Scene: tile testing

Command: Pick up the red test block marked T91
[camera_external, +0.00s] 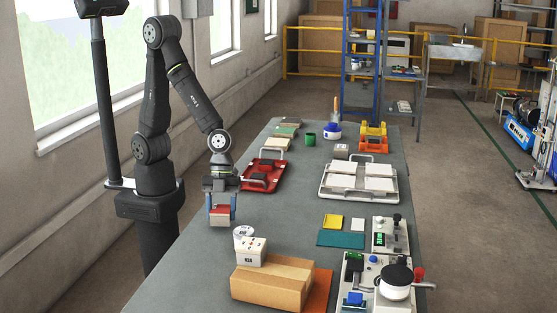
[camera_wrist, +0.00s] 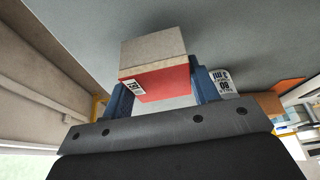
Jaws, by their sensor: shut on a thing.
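My gripper (camera_external: 220,208) is near the table's left edge, pointing down. Its blue fingers are shut on the red test block (camera_external: 219,215). In the wrist view the block (camera_wrist: 156,82) sits between both fingers of my gripper (camera_wrist: 163,85). It has a red face and a grey-tan face, and a small white label at the left of the red face; the lettering is too small to read surely. I cannot tell whether the block touches the table or hangs just above it.
The table (camera_external: 290,215) is clear to the right of the gripper.

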